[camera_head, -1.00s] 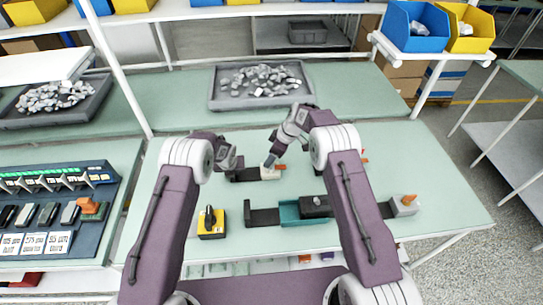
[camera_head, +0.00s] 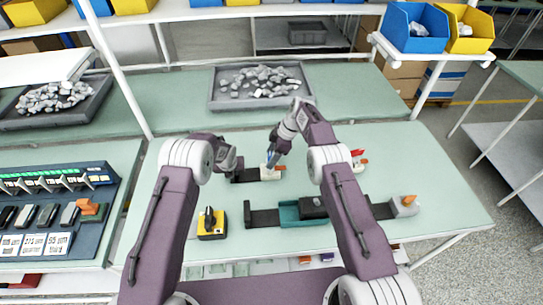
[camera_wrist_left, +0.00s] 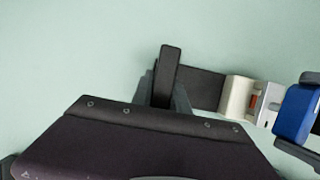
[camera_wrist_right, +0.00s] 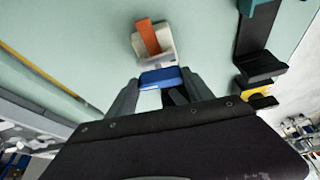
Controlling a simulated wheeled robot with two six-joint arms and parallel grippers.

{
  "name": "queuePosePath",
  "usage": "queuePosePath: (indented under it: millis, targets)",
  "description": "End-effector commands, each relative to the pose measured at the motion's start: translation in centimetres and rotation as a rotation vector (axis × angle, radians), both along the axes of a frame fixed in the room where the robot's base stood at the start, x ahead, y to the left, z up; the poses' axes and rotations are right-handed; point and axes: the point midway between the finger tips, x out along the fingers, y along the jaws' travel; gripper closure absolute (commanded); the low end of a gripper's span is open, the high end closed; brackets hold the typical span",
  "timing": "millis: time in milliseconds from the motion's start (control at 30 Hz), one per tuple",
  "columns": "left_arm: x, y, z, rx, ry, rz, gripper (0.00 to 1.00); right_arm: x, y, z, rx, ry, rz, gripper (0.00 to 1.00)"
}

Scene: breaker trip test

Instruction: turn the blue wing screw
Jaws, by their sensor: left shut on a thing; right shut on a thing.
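The blue wing screw (camera_wrist_right: 162,78) is at the end of a white block (camera_wrist_right: 168,50) with an orange lever (camera_wrist_right: 148,37). My right gripper (camera_wrist_right: 160,88) is shut on the screw, which also shows at the right edge of the left wrist view (camera_wrist_left: 294,112). My left gripper (camera_wrist_left: 164,88) is shut on the dark upright end piece (camera_wrist_left: 168,65) of the dark bar (camera_wrist_left: 204,88) joined to that white block. In the head view both grippers meet this small fixture near the table's middle, and the fingers partly hide it.
A second fixture with a teal block (camera_head: 289,213) lies nearer on the table (camera_head: 420,160). A yellow-and-black piece (camera_head: 211,224) stands to its left. A grey tray of pale parts (camera_head: 259,105) is behind. A dark panel of switches (camera_head: 60,215) is at far left.

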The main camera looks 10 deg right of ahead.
Motion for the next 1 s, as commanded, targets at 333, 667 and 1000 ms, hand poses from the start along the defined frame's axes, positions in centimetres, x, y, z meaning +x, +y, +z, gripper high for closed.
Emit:
queuePosePath:
  millis: [333,667,1000]
  targets:
    - [0.0,0.0,0.0,0.000,0.001,0.001,1.00,0.0,0.0,0.0,0.000,0.001,-0.001,0.18]
    - [0.0,0.0,0.0,0.000,0.001,0.001,1.00,0.0,-0.5,1.3,0.000,0.000,-0.002,0.18]
    - [0.0,0.0,0.0,0.000,0.001,0.001,1.00,-0.3,-3.7,8.9,0.000,-0.001,-0.002,0.18]
